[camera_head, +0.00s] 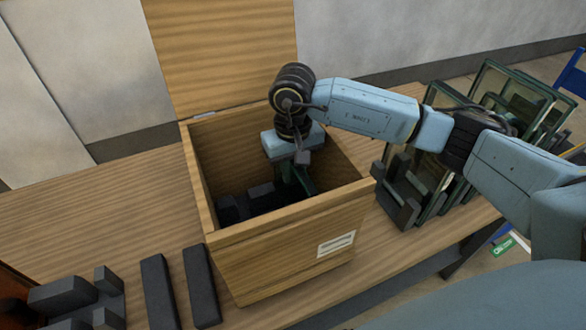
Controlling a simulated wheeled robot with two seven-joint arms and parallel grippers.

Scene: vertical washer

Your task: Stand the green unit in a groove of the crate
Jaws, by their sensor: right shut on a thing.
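The wooden crate (285,255) stands on the table with its lid (225,55) open against the back. Dark slotted blocks (240,207) line its floor. My right gripper (296,178) points down inside the crate, toward its right side. It is shut on the green unit (305,181), a thin dark-green framed panel that looks upright. Most of the unit is hidden by the gripper and the crate's front wall. I cannot tell whether its lower edge is in a groove. My left gripper is not in view.
Several green-framed panels (500,93) stand in a dark rack (402,190) at the right. Two dark bars (201,286) and a group of dark blocks (70,296) lie at the front left. The table (85,215) left of the crate is clear.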

